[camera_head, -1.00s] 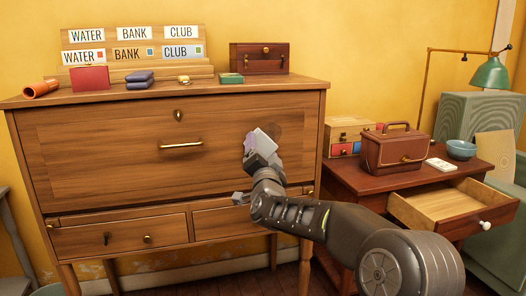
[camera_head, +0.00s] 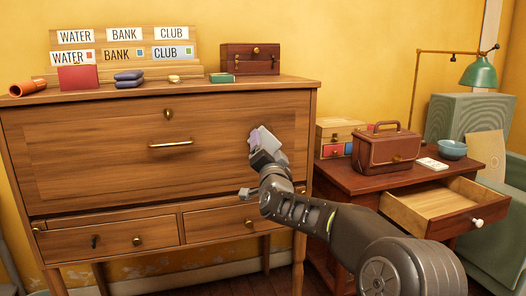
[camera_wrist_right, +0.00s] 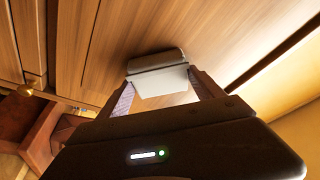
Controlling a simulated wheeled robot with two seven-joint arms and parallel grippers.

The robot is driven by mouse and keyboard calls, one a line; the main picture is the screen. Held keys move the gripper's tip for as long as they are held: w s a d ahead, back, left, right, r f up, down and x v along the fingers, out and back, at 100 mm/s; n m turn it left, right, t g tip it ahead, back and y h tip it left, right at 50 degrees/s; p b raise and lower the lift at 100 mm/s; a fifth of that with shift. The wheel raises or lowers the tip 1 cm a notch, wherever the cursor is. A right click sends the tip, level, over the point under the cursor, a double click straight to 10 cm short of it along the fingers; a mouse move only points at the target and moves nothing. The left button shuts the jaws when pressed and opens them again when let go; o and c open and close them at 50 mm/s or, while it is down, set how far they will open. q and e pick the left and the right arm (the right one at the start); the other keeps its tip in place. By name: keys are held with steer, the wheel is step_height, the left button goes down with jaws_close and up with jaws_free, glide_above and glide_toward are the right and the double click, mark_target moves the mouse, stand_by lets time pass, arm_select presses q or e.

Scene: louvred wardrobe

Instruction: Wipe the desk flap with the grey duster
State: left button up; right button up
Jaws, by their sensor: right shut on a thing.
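The desk flap (camera_head: 110,152) is the wide wooden front panel of the desk. It stands upright and closed, with a brass pull handle (camera_head: 171,144) and a keyhole above it. My right gripper (camera_head: 263,143) is at the right part of the flap, shut on the grey duster (camera_wrist_right: 158,78). In the right wrist view the duster sits between the two fingers, its far side at or very near the wood; I cannot tell if it touches. In the head view the gripper partly hides it. My left gripper is not in view.
On the desk top stand a letter rack (camera_head: 125,52), a red box (camera_head: 78,78), blue pouches (camera_head: 129,79) and a wooden box (camera_head: 250,58). At the right, a side table holds a brown bag (camera_head: 386,153); its drawer (camera_head: 440,207) is open.

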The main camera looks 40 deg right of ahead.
mark_target(278, 143)
steer(key=shift+s+d+f+b, duration=0.1)
steer(key=shift+s+d+b, duration=0.05)
steer(key=shift+d+b, duration=0.4)
steer(key=shift+s+d+f+b, duration=0.1)
steer(key=shift+s+d+b, duration=0.05)
steer(key=shift+d+b, duration=0.4)
steer(key=shift+s+d+r+b, duration=0.15)
steer(key=shift+d+b, duration=0.15)
steer(key=shift+d, duration=0.3)
steer(key=shift+d+r, duration=0.1)
steer(key=shift+d, duration=0.05)
steer(key=shift+s, duration=0.15)
